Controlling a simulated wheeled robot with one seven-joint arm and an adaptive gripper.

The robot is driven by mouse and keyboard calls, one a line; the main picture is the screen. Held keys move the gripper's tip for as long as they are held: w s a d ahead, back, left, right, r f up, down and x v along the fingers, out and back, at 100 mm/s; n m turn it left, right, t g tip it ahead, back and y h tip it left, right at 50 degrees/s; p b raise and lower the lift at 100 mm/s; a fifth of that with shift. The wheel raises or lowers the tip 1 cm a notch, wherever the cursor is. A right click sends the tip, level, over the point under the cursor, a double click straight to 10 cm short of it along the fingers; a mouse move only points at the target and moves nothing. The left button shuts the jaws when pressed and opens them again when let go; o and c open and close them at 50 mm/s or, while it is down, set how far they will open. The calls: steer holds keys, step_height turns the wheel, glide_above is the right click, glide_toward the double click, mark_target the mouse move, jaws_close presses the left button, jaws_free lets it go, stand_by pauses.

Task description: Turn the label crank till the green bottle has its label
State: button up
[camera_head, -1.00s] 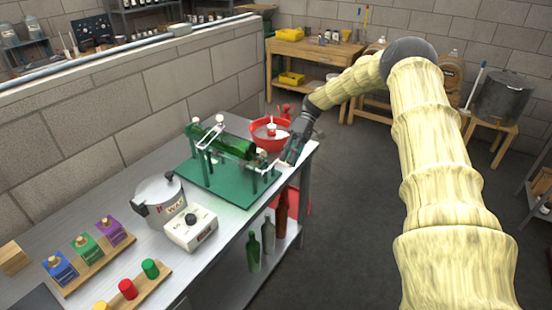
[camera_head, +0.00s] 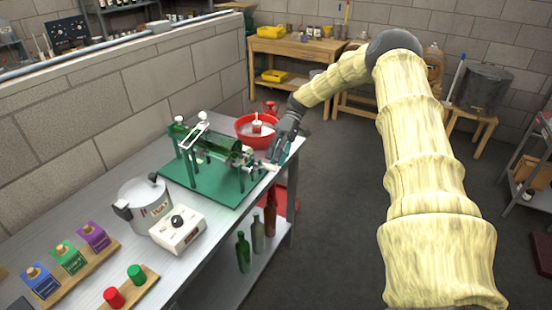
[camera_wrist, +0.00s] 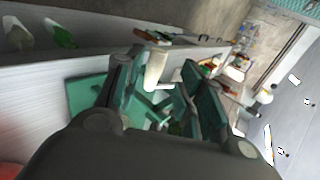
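The green bottle (camera_head: 218,146) lies on its side in the label machine, whose green base plate (camera_head: 205,186) rests on the metal bench. I cannot tell whether it carries a label. The crank's pale handle (camera_head: 268,166) is at the machine's right end. In the wrist view this cream handle (camera_wrist: 155,68) stands between my finger pads, with gaps to both sides. My gripper (camera_head: 274,155) is at the crank end, its fingers apart in the wrist view (camera_wrist: 160,88). The bottle is mostly hidden in the wrist view.
A red bowl (camera_head: 246,139) with a white item stands behind the crank. A steel pot (camera_head: 145,206) and a white box with a black knob (camera_head: 178,232) stand in front of the machine. Several bottles stand on the bench's lower shelf. The floor to the right is open.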

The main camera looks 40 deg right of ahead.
steer(key=v, duration=1.1)
steer(key=shift+d+r, duration=0.2)
steer(key=shift+d, duration=0.1)
steer(key=shift+s, duration=0.1)
steer(key=shift+c, duration=0.5)
